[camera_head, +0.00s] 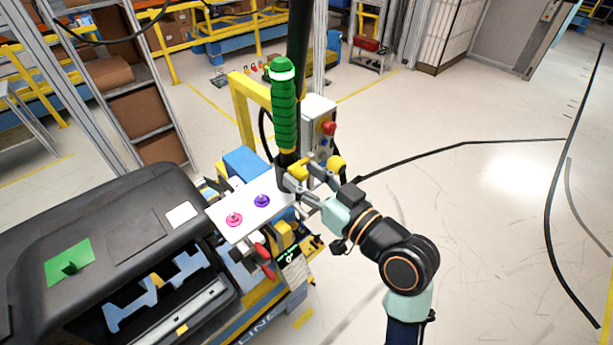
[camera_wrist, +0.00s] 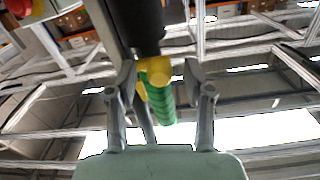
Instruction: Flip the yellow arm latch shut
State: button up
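A dark upright arm with a green wrapped grip (camera_head: 284,115) stands at the far end of the module. A small yellow piece (camera_head: 298,172), which looks like the arm latch, sits beside the base of that arm. My gripper (camera_head: 300,180) is at this piece with its fingers spread. In the wrist view the yellow latch (camera_wrist: 157,70) lies between the open fingertips of my gripper (camera_wrist: 160,75), with the green grip (camera_wrist: 161,104) beyond it. I see gaps beside the latch, but cannot tell whether a finger touches it. Whether the latch is flipped shut is unclear.
A white plate (camera_head: 250,222) with a pink knob (camera_head: 234,219) and a purple knob (camera_head: 262,201) lies left of my gripper. A grey box with a red button (camera_head: 328,128) and a yellow frame (camera_head: 243,110) stand close behind. The floor to the right is open.

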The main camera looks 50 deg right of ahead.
jog(key=s+a, duration=0.1)
jog(key=s, duration=1.1)
jog(key=w+a+f+n+g+y+p, duration=0.1)
jog(key=w+a+n+g+y+p, duration=0.15)
jog(key=w+a+p, duration=0.75)
jog(key=s+a+g+h+b, duration=0.1)
jog(key=a+g, duration=0.1)
jog(key=a, duration=1.5)
jog(key=shift+s+a+f+g+b, duration=0.15)
jog(key=shift+a+f+g+b, duration=0.15)
jog(key=shift+f+g, duration=0.1)
